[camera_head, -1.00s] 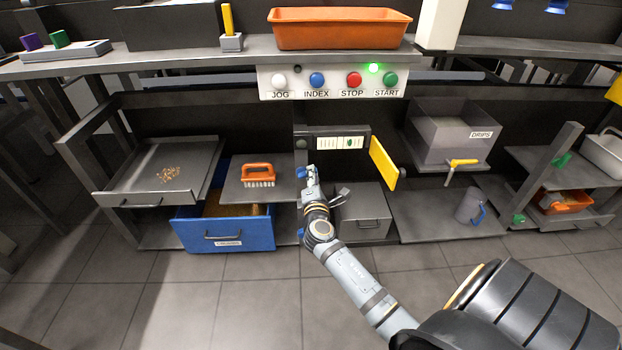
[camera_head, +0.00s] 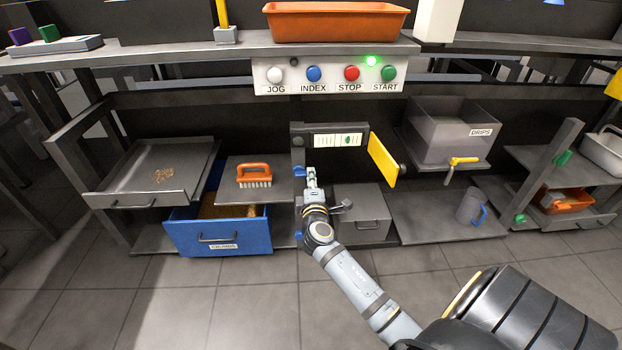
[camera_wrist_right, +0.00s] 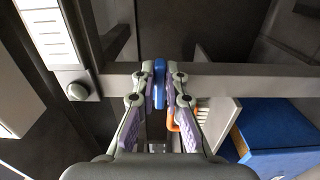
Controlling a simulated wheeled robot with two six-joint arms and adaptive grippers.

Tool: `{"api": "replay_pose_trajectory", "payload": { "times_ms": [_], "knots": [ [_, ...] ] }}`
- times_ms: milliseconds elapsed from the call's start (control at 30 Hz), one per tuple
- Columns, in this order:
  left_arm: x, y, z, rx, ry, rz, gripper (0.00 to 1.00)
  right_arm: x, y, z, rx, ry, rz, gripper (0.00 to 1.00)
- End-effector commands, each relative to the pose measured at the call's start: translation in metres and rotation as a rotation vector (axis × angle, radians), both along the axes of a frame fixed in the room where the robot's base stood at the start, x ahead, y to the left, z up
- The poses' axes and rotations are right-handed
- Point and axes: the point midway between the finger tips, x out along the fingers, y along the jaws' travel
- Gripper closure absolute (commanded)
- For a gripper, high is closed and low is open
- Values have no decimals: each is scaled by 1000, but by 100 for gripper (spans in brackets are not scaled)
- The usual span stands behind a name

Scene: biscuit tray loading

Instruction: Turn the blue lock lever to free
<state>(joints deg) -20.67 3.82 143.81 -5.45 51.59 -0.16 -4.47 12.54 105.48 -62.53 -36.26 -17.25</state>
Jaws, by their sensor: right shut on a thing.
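The blue lock lever (camera_wrist_right: 159,84) is a small blue bar in the right wrist view, standing between the fingers of my right gripper (camera_wrist_right: 159,92). The fingers are closed on it from both sides, in front of a grey frame bar. In the head view a little of the blue lever (camera_head: 299,171) shows beside the tip of my right gripper (camera_head: 311,171), below the panel with the white label. My gripper hides the rest of the lever and its pivot. My left gripper is not in view.
A yellow flap (camera_head: 382,160) stands open right of the label panel (camera_head: 338,141). A blue drawer (camera_head: 240,237) is pulled out at lower left, with an orange brush (camera_head: 254,175) on the shelf above. A yellow-handled valve (camera_head: 462,161) sits under the drips bin (camera_head: 455,130).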

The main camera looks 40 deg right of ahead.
Motion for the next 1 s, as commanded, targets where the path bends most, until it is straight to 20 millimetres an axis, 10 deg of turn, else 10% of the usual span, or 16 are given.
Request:
{"api": "replay_pose_trajectory", "payload": {
  "times_ms": [233, 400, 767, 1000],
  "knots": [
    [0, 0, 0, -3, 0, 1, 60, -1, 0, -2, 4, 2, -1, 100],
    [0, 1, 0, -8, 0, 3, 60, 0, 0, -2, 2, 2, -1, 66],
    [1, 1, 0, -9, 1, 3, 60, -5, 3, -1, 2, 1, 0, 66],
    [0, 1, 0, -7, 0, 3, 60, -49, 30, -3, 6, 4, -1, 66]
  ]
}}
